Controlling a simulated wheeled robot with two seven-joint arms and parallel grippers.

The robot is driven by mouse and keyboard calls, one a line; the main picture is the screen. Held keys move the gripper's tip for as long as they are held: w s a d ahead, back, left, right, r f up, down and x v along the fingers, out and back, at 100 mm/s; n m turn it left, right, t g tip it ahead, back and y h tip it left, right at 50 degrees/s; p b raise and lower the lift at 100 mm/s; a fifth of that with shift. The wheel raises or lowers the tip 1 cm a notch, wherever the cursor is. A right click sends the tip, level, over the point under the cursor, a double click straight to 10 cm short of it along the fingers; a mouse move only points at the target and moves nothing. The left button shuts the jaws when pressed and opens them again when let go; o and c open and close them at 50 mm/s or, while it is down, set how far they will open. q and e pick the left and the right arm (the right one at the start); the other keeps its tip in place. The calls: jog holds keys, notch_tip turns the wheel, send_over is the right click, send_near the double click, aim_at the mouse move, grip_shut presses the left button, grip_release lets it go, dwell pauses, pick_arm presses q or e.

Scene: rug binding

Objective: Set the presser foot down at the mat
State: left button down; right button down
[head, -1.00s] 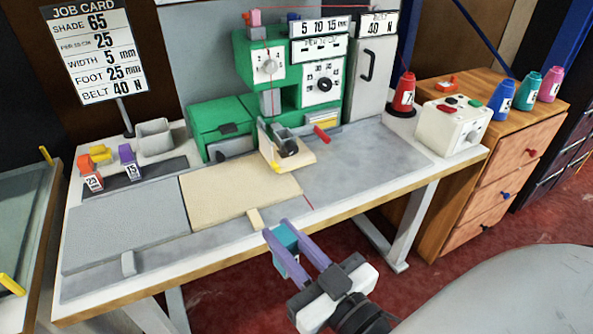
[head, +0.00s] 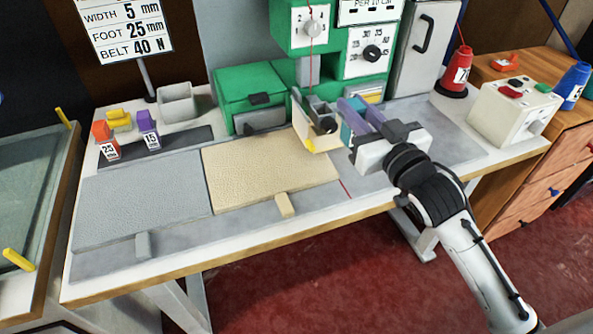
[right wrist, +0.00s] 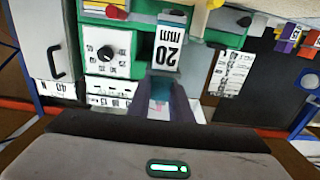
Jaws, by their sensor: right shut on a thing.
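My right gripper (head: 361,113) has purple fingers and is shut on a teal presser foot (head: 351,122). It holds the foot in front of the green machine, just right of its presser area. In the right wrist view the teal foot (right wrist: 160,88) sits between the fingers, with a white "20 mm" plate (right wrist: 169,48) beyond it, upside down. A dark mat (head: 183,149) lies at the back left of the table. An orange foot marked 25 (head: 104,138) and a purple foot marked 15 (head: 148,128) stand on it. My left gripper is out of view.
A grey rug piece (head: 140,198) and a beige rug piece (head: 270,168) lie on the table front. A grey bin (head: 178,104) and yellow part (head: 119,121) stand by the mat. The green machine (head: 250,92) rises behind. A white box (head: 505,112) stands right.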

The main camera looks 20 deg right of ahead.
jog(key=shift+w+d+r, duration=0.7)
jog(key=shift+w+d, duration=0.05)
jog(key=shift+w, duration=0.2)
notch_tip(320, 180, down, 10)
jog(key=shift+w+r+b, duration=0.1)
jog(key=shift+r+b, duration=0.1)
jog(key=shift+b, duration=1)
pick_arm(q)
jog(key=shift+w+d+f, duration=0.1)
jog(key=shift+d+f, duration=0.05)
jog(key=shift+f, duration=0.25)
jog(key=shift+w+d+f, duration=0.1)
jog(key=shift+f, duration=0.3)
pick_arm(e)
jog(key=shift+f, duration=0.15)
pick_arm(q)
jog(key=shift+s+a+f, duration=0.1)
pick_arm(e)
jog(key=c, duration=1.6)
grip_release()
